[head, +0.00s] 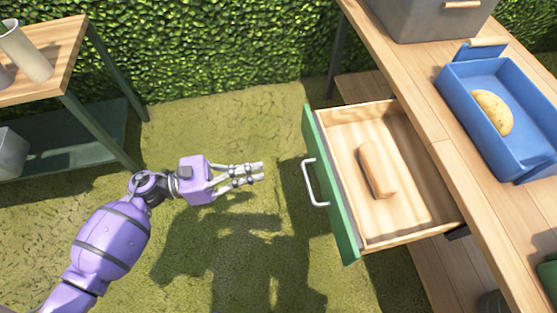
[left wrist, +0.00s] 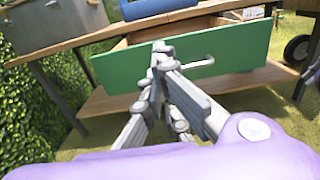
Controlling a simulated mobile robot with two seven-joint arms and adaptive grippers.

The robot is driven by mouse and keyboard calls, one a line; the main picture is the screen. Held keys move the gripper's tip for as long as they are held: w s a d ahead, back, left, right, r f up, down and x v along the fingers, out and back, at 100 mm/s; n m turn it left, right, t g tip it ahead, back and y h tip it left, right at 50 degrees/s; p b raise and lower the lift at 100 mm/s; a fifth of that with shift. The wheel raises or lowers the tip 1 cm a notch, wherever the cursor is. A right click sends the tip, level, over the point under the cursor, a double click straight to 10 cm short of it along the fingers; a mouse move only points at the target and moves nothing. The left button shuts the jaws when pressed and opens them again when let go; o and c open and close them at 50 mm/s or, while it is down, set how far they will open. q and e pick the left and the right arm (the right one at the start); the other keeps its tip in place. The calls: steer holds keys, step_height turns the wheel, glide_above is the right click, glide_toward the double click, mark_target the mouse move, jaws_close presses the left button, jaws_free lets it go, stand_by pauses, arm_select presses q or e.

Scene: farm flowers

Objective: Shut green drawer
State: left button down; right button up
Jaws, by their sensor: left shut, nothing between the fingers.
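The green drawer (head: 331,190) is pulled out of the wooden table at the right of the head view. Its green front with a white bar handle (head: 314,183) faces left, and its open wooden inside holds a light-brown block-like object (head: 376,170). My left gripper (head: 262,173) is shut and empty, a short way left of the handle and apart from it. In the left wrist view the green front (left wrist: 240,52) spans behind my shut left fingers (left wrist: 160,52), with part of the handle showing to their right. My right gripper is not in view.
The wooden table (head: 418,105) carries a blue tray (head: 475,110) with a yellowish rounded item (head: 493,112) and a grey bin (head: 415,20). Another wooden table (head: 50,55) stands at the left with light vases. A hedge (head: 220,50) closes the back. Grass lies clear between the tables.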

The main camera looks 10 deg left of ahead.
mark_target(321, 158)
arm_select(q)
steer(key=x, duration=1.3)
steer(key=shift+d, duration=0.1)
steer(key=b+x, duration=0.4)
steer(key=x, duration=1.6)
steer(key=shift+w+d+f, duration=0.1)
steer(key=shift+d+f, duration=0.05)
steer(key=shift+d, duration=0.15)
steer(key=shift+b+x, duration=0.3)
steer(key=shift+x, duration=0.45)
steer(key=shift+a, duration=0.1)
